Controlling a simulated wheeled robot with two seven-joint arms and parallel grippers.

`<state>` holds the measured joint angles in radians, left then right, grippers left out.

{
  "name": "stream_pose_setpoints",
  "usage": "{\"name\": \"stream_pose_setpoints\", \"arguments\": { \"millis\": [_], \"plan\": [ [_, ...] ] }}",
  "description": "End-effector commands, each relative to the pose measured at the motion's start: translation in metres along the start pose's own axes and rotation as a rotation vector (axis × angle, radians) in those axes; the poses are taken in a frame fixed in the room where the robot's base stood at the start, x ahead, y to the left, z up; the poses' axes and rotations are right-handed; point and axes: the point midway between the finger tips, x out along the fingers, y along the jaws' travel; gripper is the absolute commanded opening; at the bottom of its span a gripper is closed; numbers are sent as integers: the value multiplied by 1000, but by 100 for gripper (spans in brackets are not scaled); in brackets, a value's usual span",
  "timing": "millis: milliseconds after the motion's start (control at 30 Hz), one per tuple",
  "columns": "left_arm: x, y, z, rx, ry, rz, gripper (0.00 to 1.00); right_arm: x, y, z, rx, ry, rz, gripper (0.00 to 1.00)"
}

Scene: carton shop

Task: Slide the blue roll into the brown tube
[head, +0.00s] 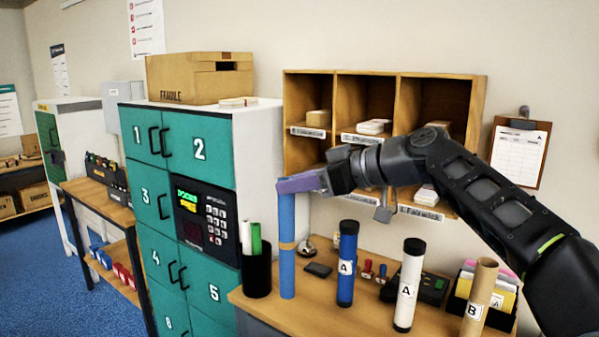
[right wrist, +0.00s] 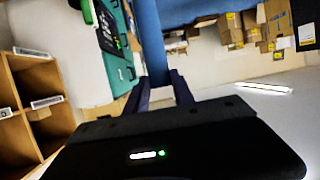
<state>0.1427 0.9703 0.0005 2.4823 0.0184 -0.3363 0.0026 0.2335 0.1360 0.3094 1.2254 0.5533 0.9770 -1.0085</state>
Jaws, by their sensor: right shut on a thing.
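The blue roll (head: 287,265) is long, thin and upright, with a tan band around its middle. My right gripper (head: 290,187) is shut on its upper end. In the right wrist view the blue roll (right wrist: 150,40) runs up from between the fingers (right wrist: 160,88). Its lower end is at the counter's left part; I cannot tell whether it touches. The brown tube (head: 480,295), labelled B, stands upright at the counter's right, well apart from the roll. I cannot see inside it. My left gripper is not in view.
A blue tube (head: 347,265) and a white tube (head: 409,285), both black-capped and labelled A, stand between roll and brown tube. A black cup (head: 257,275) with rolls is left of the blue roll. A card box (head: 495,285) is behind the brown tube. Wooden pigeonholes (head: 379,76) stand behind.

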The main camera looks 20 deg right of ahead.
Motion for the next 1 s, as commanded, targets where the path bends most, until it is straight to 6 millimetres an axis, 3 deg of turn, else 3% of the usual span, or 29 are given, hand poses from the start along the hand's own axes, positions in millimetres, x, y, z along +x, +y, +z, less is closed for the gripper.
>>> {"name": "stream_pose_setpoints", "arguments": {
  "millis": [267,500,700,1000],
  "plan": [
    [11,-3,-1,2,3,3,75,46,31,60,49,-4,125,0],
    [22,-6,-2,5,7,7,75,90,60,138,105,-6,273,0],
    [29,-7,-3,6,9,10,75,112,73,191,138,-5,367,0],
    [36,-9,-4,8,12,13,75,130,78,245,168,-3,452,0]
  ]
}}
